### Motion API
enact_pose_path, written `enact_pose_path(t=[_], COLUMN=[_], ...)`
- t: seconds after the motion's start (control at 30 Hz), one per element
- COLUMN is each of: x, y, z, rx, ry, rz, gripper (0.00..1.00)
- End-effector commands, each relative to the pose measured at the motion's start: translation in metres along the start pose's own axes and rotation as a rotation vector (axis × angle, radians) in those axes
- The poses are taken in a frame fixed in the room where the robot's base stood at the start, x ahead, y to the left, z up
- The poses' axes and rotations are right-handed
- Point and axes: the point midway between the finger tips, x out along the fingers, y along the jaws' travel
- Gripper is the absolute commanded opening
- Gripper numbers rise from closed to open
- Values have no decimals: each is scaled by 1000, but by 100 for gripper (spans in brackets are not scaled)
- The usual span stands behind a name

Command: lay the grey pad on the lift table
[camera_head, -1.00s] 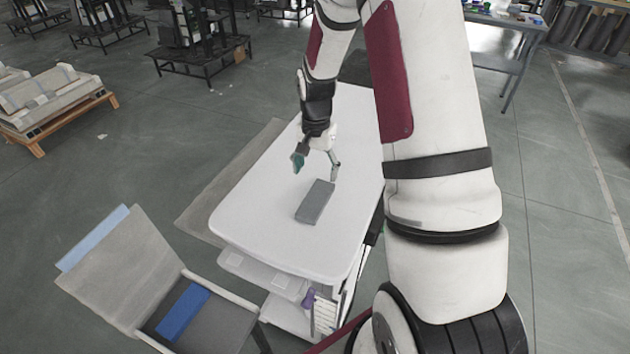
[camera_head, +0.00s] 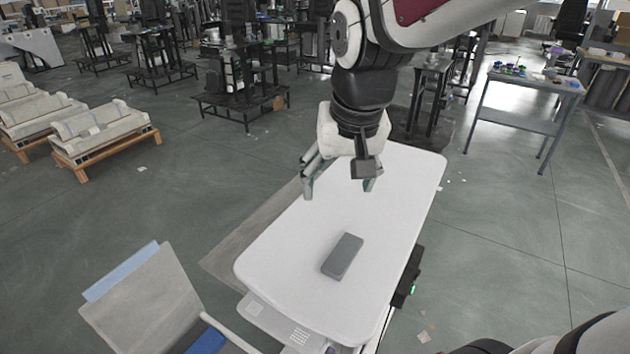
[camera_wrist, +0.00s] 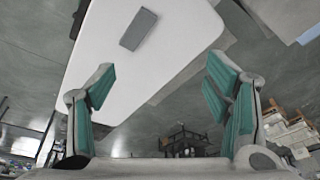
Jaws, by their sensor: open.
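The grey pad (camera_head: 342,256) lies flat on the white top of the lift table (camera_head: 283,267), toward its near half. The pad also shows in the wrist view (camera_wrist: 138,29), resting on the white table top (camera_wrist: 105,78) and apart from the fingers. My gripper (camera_head: 340,188) is above the far part of the table, clear of the pad. In the wrist view my gripper (camera_wrist: 160,100) has its two teal-padded fingers wide apart with nothing between them.
A workbench (camera_head: 520,95) with small items stands at the far right. Pallets with grey parts (camera_head: 105,138) are at the left. Floor to the right is mostly clear.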

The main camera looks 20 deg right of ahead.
Motion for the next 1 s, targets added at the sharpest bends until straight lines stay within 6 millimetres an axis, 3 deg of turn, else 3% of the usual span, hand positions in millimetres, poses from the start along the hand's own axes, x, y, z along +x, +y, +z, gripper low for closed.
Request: enact_pose_path(t=[0.03,0.2,0.4,0.6,1.0], x=[-14,-46,-62,-66,-66], y=[-2,-3,-1,0,0], z=[13,55,90,100,100], rx=[-43,-187,-303,-339,-338], ry=[28,93,144,157,157], rz=[-12,-43,-66,-72,-71], gripper=[71,71,71,71,71])
